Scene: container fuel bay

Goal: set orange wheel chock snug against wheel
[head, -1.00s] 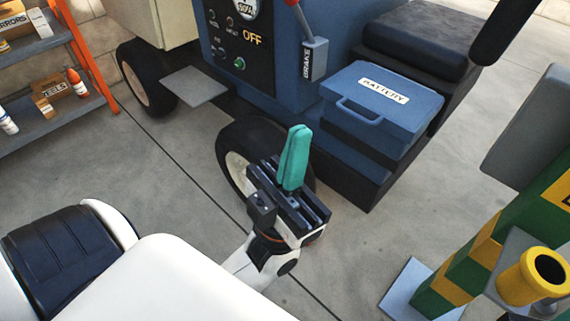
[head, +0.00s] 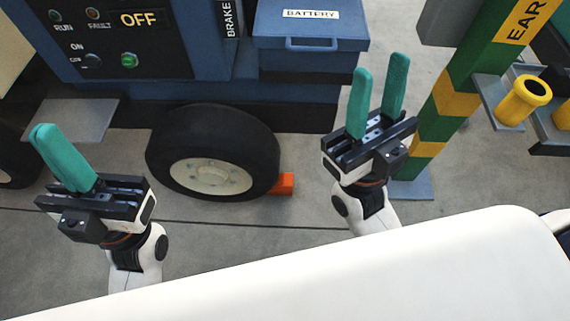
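The orange wheel chock (head: 287,184) sits on the floor at the right side of the black wheel (head: 213,152) with the pale hub. Its left part is hidden behind the tyre, so I cannot tell whether they touch. My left gripper (head: 57,148) is at the left of the head view, its teal fingers together with nothing seen between them. My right gripper (head: 378,95) is right of the wheel and chock in the picture. Its teal fingers are apart and empty.
The blue cart carries a control panel (head: 128,30) and a battery box (head: 310,30) above the wheel. A grey shelf plate (head: 70,118) juts out at left. A green and yellow post (head: 440,110) with a yellow cup (head: 523,101) stands at right. Floor in front of the wheel is clear.

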